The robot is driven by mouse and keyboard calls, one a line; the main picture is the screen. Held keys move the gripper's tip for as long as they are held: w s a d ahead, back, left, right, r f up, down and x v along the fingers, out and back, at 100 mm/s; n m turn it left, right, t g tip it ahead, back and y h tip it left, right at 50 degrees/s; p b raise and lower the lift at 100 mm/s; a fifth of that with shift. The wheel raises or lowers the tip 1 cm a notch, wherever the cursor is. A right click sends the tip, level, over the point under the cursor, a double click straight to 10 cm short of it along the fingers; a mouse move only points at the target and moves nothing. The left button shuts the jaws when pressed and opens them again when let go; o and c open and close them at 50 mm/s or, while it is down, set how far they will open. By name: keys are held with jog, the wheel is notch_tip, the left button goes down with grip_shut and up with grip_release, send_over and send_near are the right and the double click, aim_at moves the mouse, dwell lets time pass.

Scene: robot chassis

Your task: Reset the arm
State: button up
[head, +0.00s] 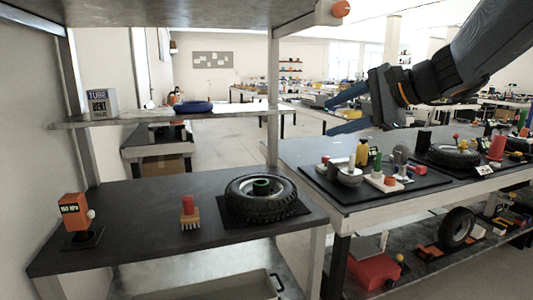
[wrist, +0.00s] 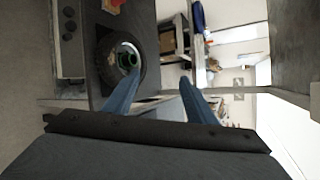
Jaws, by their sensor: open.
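My gripper (head: 347,112) hangs in the upper right of the head view, in the air above the right workbench. Its two blue fingers are spread apart with nothing between them. In the wrist view the open fingers (wrist: 160,90) point away from the camera, with a black wheel beside and beyond the left finger. My dark arm comes in from the upper right corner of the head view.
A wheel (head: 260,200), a brush (head: 188,214) and an orange gauge box (head: 75,214) stand on the left bench. The upper shelf (head: 150,119) holds a tube box (head: 101,104) and a blue ring (head: 193,107). A black tray (head: 344,193) with several items lies on the right bench.

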jog(key=s+a+f+n+g+h+p, duration=0.1)
jog(key=s+f+n+g+h, duration=0.15)
jog(key=s+f, duration=0.4)
jog(key=s+a+f+n+g+h+p, duration=0.1)
jog(key=s+f+n+g+p, duration=0.2)
jog(key=f, duration=0.6)
jog(key=s+d+f+n+g+h+p, duration=0.1)
jog(key=s+f+n, duration=0.3)
jog(key=s, duration=0.4)
jog(key=s+d+f+n+g+h+p, duration=0.2)
jog(key=s+d+f+n+g+h, duration=0.1)
jog(key=s+f, duration=0.4)
jog(key=shift+s+n+h, duration=0.75)
jog(key=shift+s+n, duration=0.1)
jog(key=shift+s, duration=0.2)
jog(key=shift+c, duration=0.2)
